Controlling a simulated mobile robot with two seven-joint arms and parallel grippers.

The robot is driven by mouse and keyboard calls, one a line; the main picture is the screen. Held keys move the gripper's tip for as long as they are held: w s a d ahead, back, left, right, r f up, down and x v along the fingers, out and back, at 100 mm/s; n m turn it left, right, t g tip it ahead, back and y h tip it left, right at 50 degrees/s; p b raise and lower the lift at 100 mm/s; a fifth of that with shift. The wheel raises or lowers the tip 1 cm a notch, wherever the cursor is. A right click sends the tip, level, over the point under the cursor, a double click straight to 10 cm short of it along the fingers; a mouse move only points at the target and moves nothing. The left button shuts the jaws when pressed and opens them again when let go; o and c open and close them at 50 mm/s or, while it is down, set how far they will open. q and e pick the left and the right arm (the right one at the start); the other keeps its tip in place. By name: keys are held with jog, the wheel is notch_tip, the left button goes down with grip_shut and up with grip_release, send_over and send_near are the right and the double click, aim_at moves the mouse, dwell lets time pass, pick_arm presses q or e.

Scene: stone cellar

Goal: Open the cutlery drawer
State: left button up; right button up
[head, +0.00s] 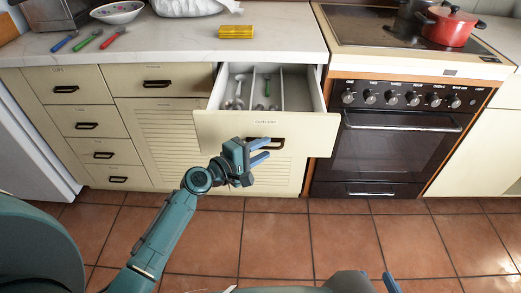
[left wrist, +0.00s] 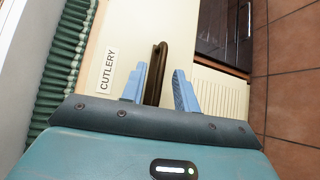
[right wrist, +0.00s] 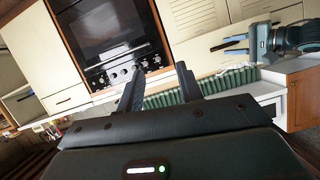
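The cutlery drawer (head: 310,132), cream with a "CUTLERY" label, stands pulled out under the counter; cutlery shows in its compartments. Its dark handle (head: 282,143) is partly hidden by my left gripper (head: 266,149). In the left wrist view the handle (left wrist: 156,72) lies between the two blue fingers of that gripper (left wrist: 160,72). The fingers are apart, with a visible gap between the handle and at least the right finger. My right gripper shows in the right wrist view (right wrist: 158,78), open and empty, away from the drawer.
A stove with an oven (head: 395,143) stands right of the drawer; a red pot (head: 448,28) is on it. The counter (head: 170,38) holds a yellow block (head: 236,32), a bowl (head: 117,12) and several coloured utensils. Closed drawers are at the left. The tiled floor (head: 330,235) is clear.

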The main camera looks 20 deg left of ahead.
jog(key=shift+f, duration=0.15)
pick_arm(q)
jog(key=v, duration=1.3)
jog(key=shift+b, duration=0.3)
pick_arm(e)
jog(key=shift+s+d, duration=0.1)
jog(key=shift+s, duration=0.05)
pick_arm(q)
jog(key=shift+s, duration=0.1)
